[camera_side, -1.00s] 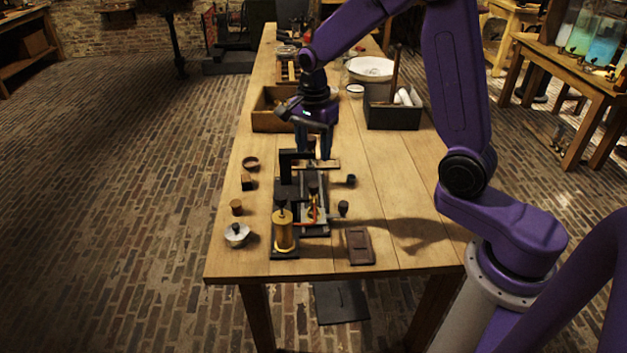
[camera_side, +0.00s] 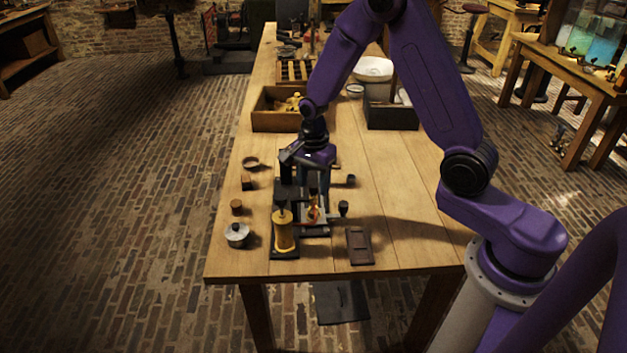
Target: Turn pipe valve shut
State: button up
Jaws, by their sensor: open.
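A brass cylinder (camera_side: 284,232) with a dark top stands on a black base at the near left of the table. Behind it is a dark apparatus (camera_side: 287,190) with a small brass and red fitting (camera_side: 313,213), which may be the pipe valve; it is too small to tell. My gripper (camera_side: 312,192) is low over this apparatus, fingers pointing down, just behind the fitting. My gripper is open; its fingertips are partly hidden among the dark parts, and I cannot tell whether they touch anything.
A wooden tray (camera_side: 262,122) and a dark box (camera_side: 391,117) stand farther back. Small parts lie at the left, including a silver-lidded pot (camera_side: 237,235). A dark flat block (camera_side: 360,246) lies near the front edge. The table's right side (camera_side: 420,220) is clear.

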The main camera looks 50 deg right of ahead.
grip_shut()
jog(key=shift+n, duration=0.3)
jog(key=n, duration=0.3)
jog(key=shift+n, duration=0.3)
jog(key=n, duration=1.3)
jog(key=shift+n, duration=0.4)
